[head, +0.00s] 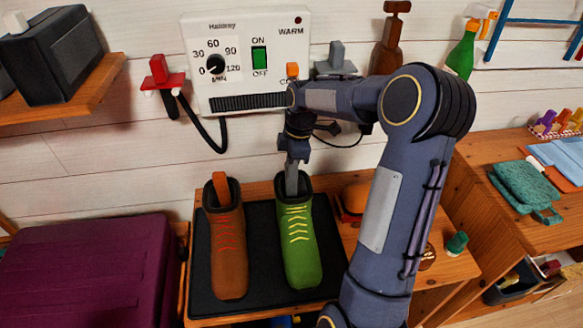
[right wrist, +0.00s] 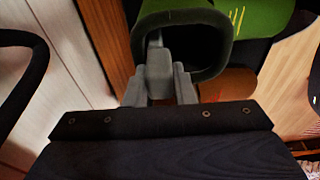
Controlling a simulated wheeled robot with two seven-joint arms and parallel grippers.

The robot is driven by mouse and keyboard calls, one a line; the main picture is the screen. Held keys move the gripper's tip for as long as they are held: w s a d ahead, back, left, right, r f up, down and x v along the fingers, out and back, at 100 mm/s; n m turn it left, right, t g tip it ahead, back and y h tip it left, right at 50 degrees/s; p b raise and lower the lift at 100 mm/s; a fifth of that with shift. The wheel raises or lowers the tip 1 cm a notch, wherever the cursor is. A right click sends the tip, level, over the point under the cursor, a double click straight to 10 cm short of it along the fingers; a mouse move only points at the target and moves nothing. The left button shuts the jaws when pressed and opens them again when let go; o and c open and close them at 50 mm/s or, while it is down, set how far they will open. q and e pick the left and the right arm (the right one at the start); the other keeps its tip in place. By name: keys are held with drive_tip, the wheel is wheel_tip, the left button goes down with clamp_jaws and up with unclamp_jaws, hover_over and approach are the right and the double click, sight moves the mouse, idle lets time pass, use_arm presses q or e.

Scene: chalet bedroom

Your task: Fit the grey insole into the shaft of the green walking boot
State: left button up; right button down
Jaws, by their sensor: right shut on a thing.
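The green walking boot (head: 300,245) stands upright on a black tray (head: 262,290), its dark-rimmed shaft opening facing up. My right gripper (head: 294,158) is above that opening, shut on the grey insole (head: 291,180). The insole hangs upright, and its lower end is inside the shaft, hidden by the collar. In the right wrist view the gripper fingers (right wrist: 160,85) are at the near edge of the boot's dark collar (right wrist: 222,62). How deep the insole reaches inside cannot be seen. My left gripper is not in view.
A brown boot (head: 228,255) with an orange insole (head: 220,185) stands left of the green boot. A wall heater box (head: 247,60) with a dial hangs behind. A burger-like object (head: 353,200) lies right of the tray. A purple case (head: 85,270) fills the lower left.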

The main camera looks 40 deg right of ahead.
drive_tip(key=shift+f, duration=0.55)
drive_tip(key=c, duration=1.2)
unclamp_jaws()
wheel_tip(320, 180, up, 12)
drive_tip(key=d, duration=0.2)
drive_tip(key=s+a+r+m+t, duration=0.1)
drive_tip(key=s+a+r+m, duration=0.1)
drive_tip(key=s+a, duration=0.3)
drive_tip(key=s+a+f+m+t+y, duration=0.1)
drive_tip(key=s+a+f+m+t, duration=0.1)
drive_tip(key=s+a+m, duration=0.4)
drive_tip(key=s+a+f+m+t+y, duration=0.1)
drive_tip(key=s+a+f+m, duration=0.2)
drive_tip(key=s+a+m, duration=0.3)
drive_tip(key=s+a+p, duration=0.1)
drive_tip(key=s+a, duration=0.1)
drive_tip(key=s, duration=0.3)
drive_tip(key=shift+s+a+t, duration=0.2)
drive_tip(key=shift+s+t, duration=0.1)
drive_tip(key=shift+t, duration=0.1)
